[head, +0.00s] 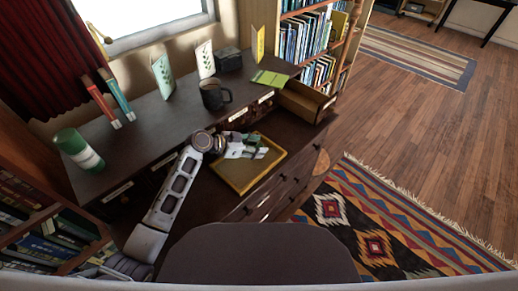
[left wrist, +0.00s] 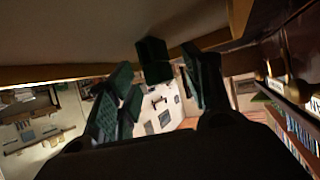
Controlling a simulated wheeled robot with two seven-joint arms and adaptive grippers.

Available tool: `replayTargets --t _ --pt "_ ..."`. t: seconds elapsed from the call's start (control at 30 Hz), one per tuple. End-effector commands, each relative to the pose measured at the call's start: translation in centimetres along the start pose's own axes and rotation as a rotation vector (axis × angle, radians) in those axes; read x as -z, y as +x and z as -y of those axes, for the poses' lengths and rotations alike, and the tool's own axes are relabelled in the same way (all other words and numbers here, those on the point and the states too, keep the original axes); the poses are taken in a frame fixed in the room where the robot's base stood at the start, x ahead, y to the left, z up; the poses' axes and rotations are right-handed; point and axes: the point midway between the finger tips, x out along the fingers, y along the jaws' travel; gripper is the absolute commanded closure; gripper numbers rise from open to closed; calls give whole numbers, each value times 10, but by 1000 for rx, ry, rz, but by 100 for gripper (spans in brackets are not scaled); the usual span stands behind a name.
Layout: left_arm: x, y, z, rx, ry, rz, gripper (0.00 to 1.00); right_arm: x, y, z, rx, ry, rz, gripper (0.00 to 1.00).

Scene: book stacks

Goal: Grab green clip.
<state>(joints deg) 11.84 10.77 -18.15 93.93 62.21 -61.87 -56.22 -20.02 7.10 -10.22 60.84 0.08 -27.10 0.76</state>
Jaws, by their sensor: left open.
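My left gripper (head: 254,147) reaches over the yellowish wooden tray (head: 233,186) on the dark desk. In the left wrist view, the left gripper (left wrist: 158,67) is open, with its two dark green-tinted fingers spread. A small dark green block, seemingly the green clip (left wrist: 152,50), lies against the tray surface between and just beyond the fingertips. I see a gap between it and each finger. In the head view the clip is hard to tell from the gripper's fingers. My right gripper is not in view.
A dark mug (head: 211,96), standing cards (head: 163,75) and a green book (head: 270,78) are on the raised desk back. A green-and-white cylinder (head: 78,150) stands at the left, near red (head: 100,101) and teal books (head: 117,95).

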Motion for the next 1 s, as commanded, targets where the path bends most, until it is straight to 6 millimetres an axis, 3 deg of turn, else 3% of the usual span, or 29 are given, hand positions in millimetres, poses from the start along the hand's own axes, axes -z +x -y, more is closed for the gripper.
replayTargets --t 0.47,0.8,1.0 --pt "0 0 0 0 1 0 51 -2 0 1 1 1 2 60" --pt "0 0 0 0 0 0 94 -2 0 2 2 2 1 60" --pt "0 0 0 0 0 0 94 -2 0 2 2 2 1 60"
